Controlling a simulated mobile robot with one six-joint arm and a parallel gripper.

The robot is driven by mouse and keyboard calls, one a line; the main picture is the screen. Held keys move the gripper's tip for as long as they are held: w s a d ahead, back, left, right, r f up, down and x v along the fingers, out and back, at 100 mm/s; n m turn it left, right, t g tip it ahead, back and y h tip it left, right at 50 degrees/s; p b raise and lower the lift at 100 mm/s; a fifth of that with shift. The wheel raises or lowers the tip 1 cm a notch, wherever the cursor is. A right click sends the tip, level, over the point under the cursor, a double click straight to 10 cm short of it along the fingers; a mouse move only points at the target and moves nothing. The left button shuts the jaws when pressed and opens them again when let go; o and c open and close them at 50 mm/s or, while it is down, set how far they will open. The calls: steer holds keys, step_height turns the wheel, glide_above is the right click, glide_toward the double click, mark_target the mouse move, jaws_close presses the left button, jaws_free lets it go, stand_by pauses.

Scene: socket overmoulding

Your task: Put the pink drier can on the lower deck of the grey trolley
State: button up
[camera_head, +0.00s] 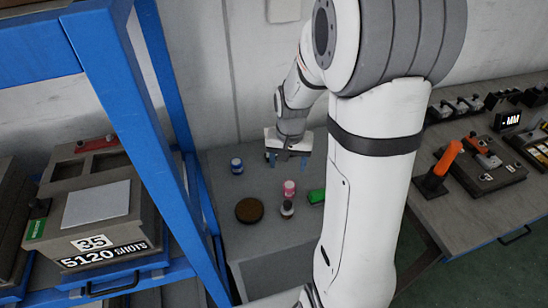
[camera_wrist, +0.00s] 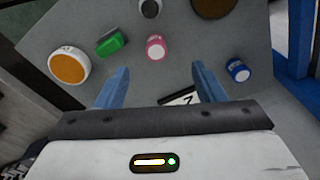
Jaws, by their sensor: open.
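The pink drier can (camera_head: 289,188) stands upright on a grey top (camera_head: 222,187), with its pale lid facing up. It also shows in the wrist view (camera_wrist: 155,47), beyond my fingertips and roughly between them. My gripper (camera_head: 287,157) is above the grey top, behind the can in the head view. Its two blue fingers are spread, with nothing between them, in the wrist view (camera_wrist: 160,74). I cannot make out a grey trolley or its lower deck in either view.
Near the pink can are a dark bottle with white (camera_head: 287,209), a green block (camera_head: 317,196), a brown disc (camera_head: 249,210) and a blue can (camera_head: 236,166). An orange-topped white tub (camera_wrist: 69,66) shows too. A blue rack (camera_head: 125,110) stands left; a tool bench (camera_head: 480,205) right.

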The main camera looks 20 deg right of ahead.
steer(key=m, duration=0.2)
glide_above(289, 184)
steer(key=shift+g, duration=0.4)
step_height(289, 184, down, 8)
steer(key=shift+s+f, duration=0.1)
steer(key=shift+s, duration=0.05)
steer(key=shift+f+p, duration=0.55)
steer(key=shift+f, duration=3.55)
steer(key=shift+c, duration=0.2)
steer(key=c, duration=1.1)
steer(key=shift+r, duration=0.1)
